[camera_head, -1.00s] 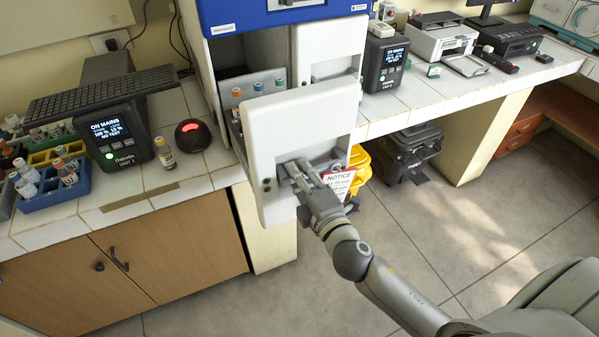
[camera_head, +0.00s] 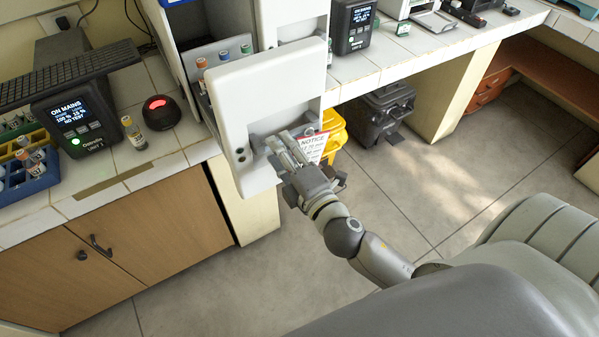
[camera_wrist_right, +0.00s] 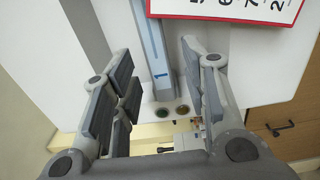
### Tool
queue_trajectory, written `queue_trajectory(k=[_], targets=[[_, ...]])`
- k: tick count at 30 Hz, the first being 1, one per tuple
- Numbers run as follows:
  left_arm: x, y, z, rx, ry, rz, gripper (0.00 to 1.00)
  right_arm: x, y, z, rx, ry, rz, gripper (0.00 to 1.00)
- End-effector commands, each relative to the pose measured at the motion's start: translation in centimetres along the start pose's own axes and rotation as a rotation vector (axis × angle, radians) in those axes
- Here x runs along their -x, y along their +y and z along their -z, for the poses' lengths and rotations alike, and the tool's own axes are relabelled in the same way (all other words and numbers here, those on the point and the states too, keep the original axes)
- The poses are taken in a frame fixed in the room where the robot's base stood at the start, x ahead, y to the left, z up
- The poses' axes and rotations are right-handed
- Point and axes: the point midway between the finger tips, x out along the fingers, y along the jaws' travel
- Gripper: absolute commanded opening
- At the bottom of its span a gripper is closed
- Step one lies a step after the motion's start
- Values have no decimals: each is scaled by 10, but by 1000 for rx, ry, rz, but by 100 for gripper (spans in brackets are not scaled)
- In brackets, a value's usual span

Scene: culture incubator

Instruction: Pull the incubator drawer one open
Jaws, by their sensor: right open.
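The incubator drawer one has a white front panel (camera_head: 270,95) and stands pulled out from the incubator, with several capped bottles (camera_head: 223,56) inside. Its grey handle has a blue strip marked "1" (camera_wrist_right: 158,75) in the wrist view. My right gripper (camera_head: 277,147) is at the handle on the lower part of the front. In the wrist view the right gripper (camera_wrist_right: 162,85) is open, with its fingers apart on either side of the handle strip. I cannot tell whether a finger touches it. My left gripper is not in view.
A yellow bin (camera_head: 335,128) and black case (camera_head: 378,112) stand on the floor to the right. The counter (camera_head: 150,150) with wooden cabinet doors (camera_head: 150,240) is left. Floor in front is mostly clear.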

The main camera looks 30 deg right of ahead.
Motion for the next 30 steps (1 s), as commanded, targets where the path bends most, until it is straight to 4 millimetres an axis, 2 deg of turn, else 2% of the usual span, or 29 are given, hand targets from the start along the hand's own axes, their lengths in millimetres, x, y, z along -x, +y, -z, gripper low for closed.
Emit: queue_trajectory(k=[6,15,21,30], targets=[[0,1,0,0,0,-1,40,34,-1,0,-2,-3,4,41],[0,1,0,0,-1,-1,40,70,0,0,-4,-4,2,41],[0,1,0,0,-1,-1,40,81,0,0,-1,-2,1,41],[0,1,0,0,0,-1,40,82,0,0,0,-1,0,41]])
